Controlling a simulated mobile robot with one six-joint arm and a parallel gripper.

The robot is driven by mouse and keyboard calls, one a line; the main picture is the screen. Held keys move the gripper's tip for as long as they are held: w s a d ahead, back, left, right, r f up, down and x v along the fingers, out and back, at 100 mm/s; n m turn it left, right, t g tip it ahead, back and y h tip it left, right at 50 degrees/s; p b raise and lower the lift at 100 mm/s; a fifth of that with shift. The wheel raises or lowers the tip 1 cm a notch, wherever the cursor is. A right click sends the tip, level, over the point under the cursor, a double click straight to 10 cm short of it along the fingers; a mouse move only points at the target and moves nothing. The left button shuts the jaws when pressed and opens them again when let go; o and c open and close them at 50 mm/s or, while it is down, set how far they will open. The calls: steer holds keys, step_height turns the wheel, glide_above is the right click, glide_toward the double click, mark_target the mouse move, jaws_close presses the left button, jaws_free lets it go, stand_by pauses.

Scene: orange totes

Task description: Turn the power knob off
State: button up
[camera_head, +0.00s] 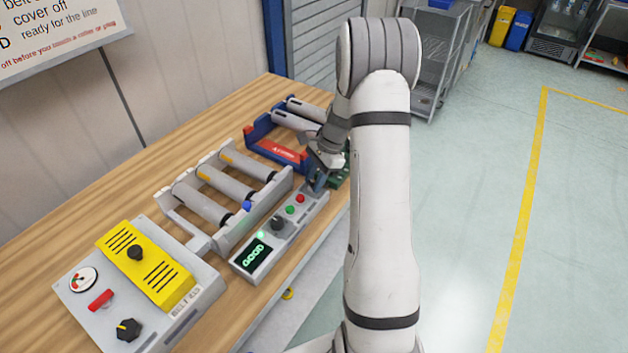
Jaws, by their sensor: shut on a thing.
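A black knob with a yellow mark (129,329) is on the front of the grey belt box (205,290) at lower left. Another black knob (135,252) sits on that box's yellow cover (150,275). A dark knob (278,223) is on the small grey control panel (262,262), beside its lit "GOOD" display (257,255). I cannot read which is the power knob. My gripper (316,183) is low at the panel's far end, apart from these knobs. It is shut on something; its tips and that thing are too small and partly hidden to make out.
A roller conveyor (225,187) lies behind the panel, with a blue frame with a red plate (280,151) beyond. A dark green part (340,178) is beside my gripper, partly behind my arm. The wooden bench (140,190) has clear room at left.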

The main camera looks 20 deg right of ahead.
steer(key=n, duration=0.2)
steer(key=n+g, duration=0.1)
steer(key=shift+a+f+n+h+b, duration=0.1)
steer(key=shift+f+n+h+b, duration=0.05)
steer(key=shift+n+h+b, duration=0.2)
steer(key=n, duration=0.2)
steer(key=n+g, duration=0.1)
steer(key=shift+w+n+g+h+b, duration=0.1)
steer(key=shift+n+g+h+b, duration=0.15)
steer(key=shift+n+g+b, duration=0.1)
steer(key=n+h, duration=0.1)
steer(key=n, duration=0.2)
steer(key=shift+a+n+g, duration=0.1)
steer(key=shift+n+g, duration=0.2)
steer(key=shift+g, duration=0.05)
steer(key=shift+n+h+b, duration=0.5)
steer(key=shift+n+h, duration=0.2)
steer(key=shift+n, duration=0.8)
steer(key=shift+a+g, duration=0.1)
steer(key=shift+g, duration=0.2)
steer(key=o, duration=1)
steer(key=shift+w, duration=0.1)
